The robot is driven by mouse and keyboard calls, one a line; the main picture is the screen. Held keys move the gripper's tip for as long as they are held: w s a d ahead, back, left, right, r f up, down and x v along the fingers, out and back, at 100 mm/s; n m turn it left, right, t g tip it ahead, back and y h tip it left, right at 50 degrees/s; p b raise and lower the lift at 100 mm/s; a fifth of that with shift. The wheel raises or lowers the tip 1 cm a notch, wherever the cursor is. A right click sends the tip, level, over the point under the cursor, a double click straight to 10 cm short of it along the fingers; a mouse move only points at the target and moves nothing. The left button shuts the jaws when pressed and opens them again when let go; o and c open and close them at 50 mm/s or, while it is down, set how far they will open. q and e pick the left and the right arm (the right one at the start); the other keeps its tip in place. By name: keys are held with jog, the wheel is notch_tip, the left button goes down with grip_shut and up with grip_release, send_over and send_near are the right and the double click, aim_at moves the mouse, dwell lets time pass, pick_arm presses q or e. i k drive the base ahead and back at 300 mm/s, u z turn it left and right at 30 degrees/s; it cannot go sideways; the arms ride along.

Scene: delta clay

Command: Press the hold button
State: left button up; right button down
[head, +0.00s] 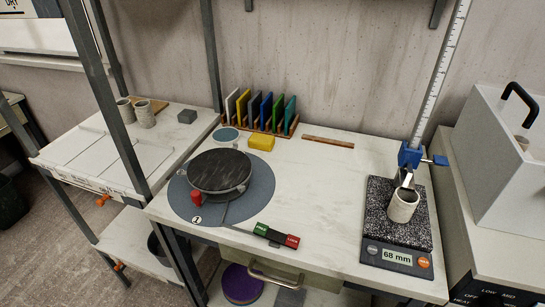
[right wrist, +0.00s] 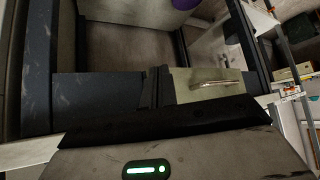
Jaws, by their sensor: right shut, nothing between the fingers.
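A measuring unit (head: 400,259) sits at the right end of the white worktop, its front panel reading "68 mm". An orange round button (head: 424,263) is at the right of the display; a smaller button (head: 372,250) is at its left. Their lettering is too small to read surely. My left gripper is in neither view.
A grey turntable (head: 262,190) with a dark disc and a green-and-red switch (head: 276,236) are left of the unit. A rack of coloured tiles (head: 262,112) stands at the back. A drawer handle (head: 273,276) projects below the worktop. The worktop's middle is clear.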

aim_at(424, 261)
jog(key=z, duration=1.15)
